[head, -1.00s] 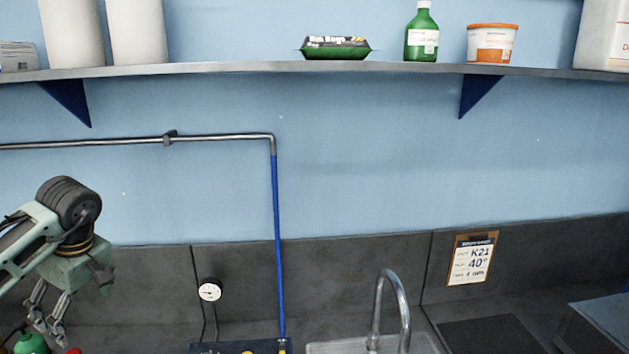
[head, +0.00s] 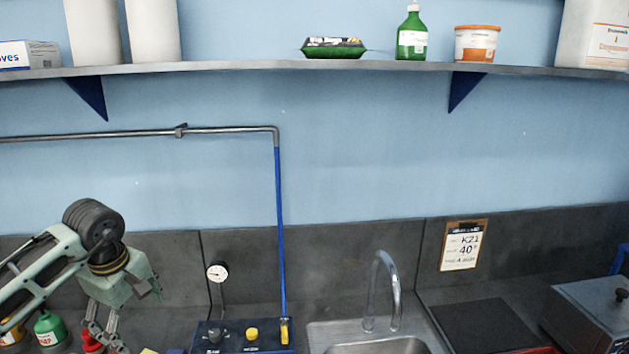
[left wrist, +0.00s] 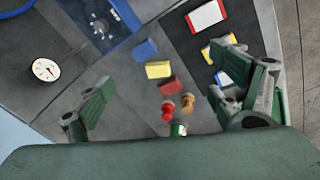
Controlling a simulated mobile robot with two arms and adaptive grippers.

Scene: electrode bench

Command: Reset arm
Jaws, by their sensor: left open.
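My left arm comes in from the left in the head view, with its gripper (head: 106,340) pointing down at the lower left edge. In the left wrist view the two green-padded fingers of the left gripper (left wrist: 170,100) stand wide apart with nothing between their tips. The gripper is open and empty above the bench. My right arm and gripper show in neither view.
Blue (left wrist: 145,50), yellow (left wrist: 158,70) and red (left wrist: 171,87) blocks lie on the bench below. A blue control box (head: 243,337), a sink (head: 378,345) with a tap (head: 382,290) and a grey box (head: 595,310) stand along it. A shelf (head: 300,68) spans the wall above.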

